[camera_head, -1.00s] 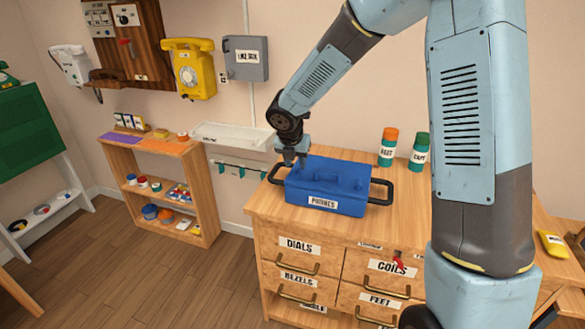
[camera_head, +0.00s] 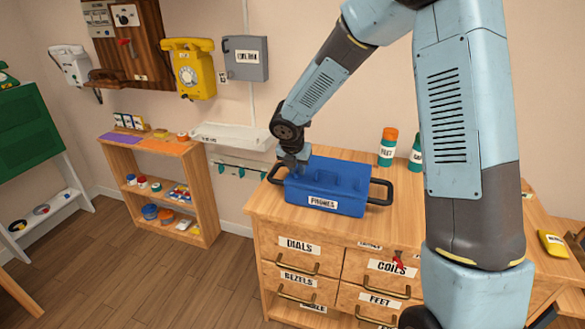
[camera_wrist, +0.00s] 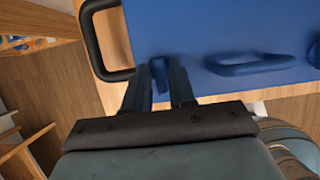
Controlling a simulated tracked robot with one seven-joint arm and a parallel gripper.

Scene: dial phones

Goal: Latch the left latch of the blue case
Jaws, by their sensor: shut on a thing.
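The blue case (camera_head: 338,197), with a white label on its front, sits shut on top of the wooden drawer cabinet. Black handles show at its left and right ends. My gripper (camera_head: 294,160) is at the case's left end, over the lid edge. In the wrist view my gripper (camera_wrist: 165,75) has its dark fingers close around a small blue tab, the left latch (camera_wrist: 178,82), at the edge of the case (camera_wrist: 190,40). Whether the latch is fastened I cannot tell. A blue lid handle (camera_wrist: 262,64) stands to the right of the fingers.
The cabinet (camera_head: 275,213) has labelled drawers with handles. An orange-capped bottle (camera_head: 387,148) and a green-capped one (camera_head: 416,152) stand behind the case, the latter partly hidden by my arm. A white tray (camera_head: 232,137) is on the wall to the left.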

